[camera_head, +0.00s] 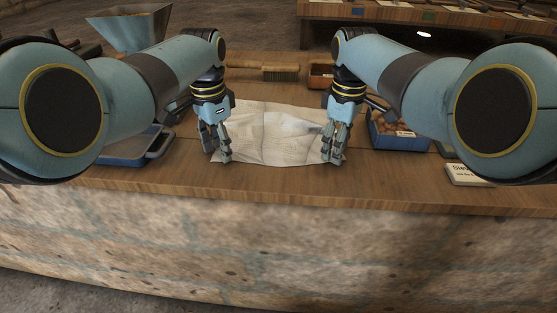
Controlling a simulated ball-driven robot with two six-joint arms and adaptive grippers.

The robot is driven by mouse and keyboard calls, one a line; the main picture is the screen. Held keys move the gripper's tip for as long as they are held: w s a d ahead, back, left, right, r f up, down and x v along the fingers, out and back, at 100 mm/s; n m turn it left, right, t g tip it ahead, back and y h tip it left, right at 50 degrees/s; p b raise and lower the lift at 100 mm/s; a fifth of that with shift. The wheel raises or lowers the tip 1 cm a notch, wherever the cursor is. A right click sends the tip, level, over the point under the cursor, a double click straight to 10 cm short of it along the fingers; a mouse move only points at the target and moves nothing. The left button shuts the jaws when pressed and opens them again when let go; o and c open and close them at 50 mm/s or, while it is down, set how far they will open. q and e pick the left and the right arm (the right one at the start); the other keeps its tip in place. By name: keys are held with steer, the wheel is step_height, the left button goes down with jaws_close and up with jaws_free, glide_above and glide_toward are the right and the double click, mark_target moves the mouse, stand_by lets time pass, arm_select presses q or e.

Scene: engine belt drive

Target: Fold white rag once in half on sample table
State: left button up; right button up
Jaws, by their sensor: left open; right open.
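The white rag (285,137) lies spread out on the wooden sample table (300,188), with some creases across it. My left gripper (219,156) is open over the rag's left edge, fingers pointing down. My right gripper (332,155) is open over the rag's right edge, near its front corner, also pointing down. I cannot tell whether the fingertips touch the cloth. The grippers hide parts of the rag's left and right edges.
A brush (280,73) lies behind the rag, beside a small reddish box (321,77). A blue bin (400,139) with brown lumps stands to the right, near a sign card (467,175). A blue tray (130,158) is at left. A metal hopper (133,30) stands behind.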

arm_select(q)
steer(key=shift+f+b, duration=0.35)
steer(key=shift+f, duration=0.05)
arm_select(e)
steer(key=shift+f, duration=0.4)
arm_select(q)
steer(key=shift+r, duration=0.15)
arm_select(e)
steer(key=shift+r, duration=0.1)
arm_select(q)
steer(key=shift+s, duration=0.2)
jaws_close()
arm_select(e)
steer(key=shift+s+f, duration=0.15)
steer(key=shift+f, duration=0.05)
jaws_close()
arm_select(q)
steer(key=shift+a, duration=0.1)
steer(key=shift+f, duration=0.2)
arm_select(e)
steer(key=shift+d, duration=0.1)
